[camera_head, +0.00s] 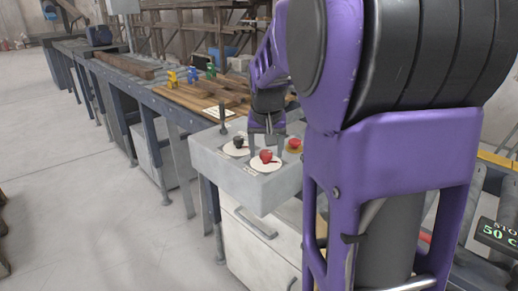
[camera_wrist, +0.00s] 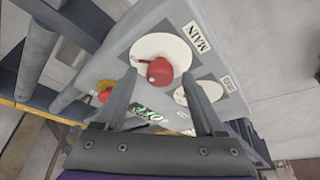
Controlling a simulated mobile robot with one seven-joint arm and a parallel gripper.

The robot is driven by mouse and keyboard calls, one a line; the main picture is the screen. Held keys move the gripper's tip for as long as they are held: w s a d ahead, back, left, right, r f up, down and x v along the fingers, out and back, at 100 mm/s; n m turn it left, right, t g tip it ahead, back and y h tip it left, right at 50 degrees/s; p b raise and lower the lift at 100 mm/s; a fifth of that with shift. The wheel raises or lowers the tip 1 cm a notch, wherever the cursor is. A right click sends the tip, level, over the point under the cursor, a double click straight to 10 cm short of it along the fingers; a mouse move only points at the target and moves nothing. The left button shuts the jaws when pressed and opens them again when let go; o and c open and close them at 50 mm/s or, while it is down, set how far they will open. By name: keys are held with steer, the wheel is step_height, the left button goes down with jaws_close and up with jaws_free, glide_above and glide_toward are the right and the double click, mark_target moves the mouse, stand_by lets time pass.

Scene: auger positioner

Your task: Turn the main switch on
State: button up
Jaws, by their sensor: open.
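The main switch is a red rotary knob (camera_head: 266,157) on a white round plate, on the top of a grey control box (camera_head: 232,172). In the wrist view the red knob (camera_wrist: 159,70) has a small pointer toward the left, and a MAIN label (camera_wrist: 195,38) lies beside its plate. My gripper (camera_head: 266,147) points down just over the red knob. In the wrist view the open fingers (camera_wrist: 159,75) stand on either side of the knob's near part, with gaps; contact cannot be made out.
A red button on a yellow base (camera_head: 294,145) and an upright black lever (camera_head: 222,118) are also near. A long bench with wooden boards (camera_head: 190,95) extends behind.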

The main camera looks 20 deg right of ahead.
jaws_close()
stand_by(0.4)
steer(key=n+y, duration=0.1)
steer(key=n, duration=0.1)
steer(key=n+y, duration=0.1)
steer(key=n, duration=0.1)
steer(key=shift+d+n+b, duration=0.2)
steer(key=shift+n+b, duration=0.2)
steer(key=n+y+b, duration=0.1)
steer(key=n, duration=0.3)
steer(key=shift+d+n+y, duration=0.1)
steer(key=shift+n+y, duration=0.2)
steer(key=shift+y, duration=0.1)
steer(key=n+g+y, duration=0.1)
steer(key=n, duration=0.3)
steer(key=shift+w+d, duration=0.1)
steer(key=shift+n+g+y+p, duration=0.35)
steer(key=shift+n+g+y, duration=0.25)
steer(key=shift+n, duration=1.6)
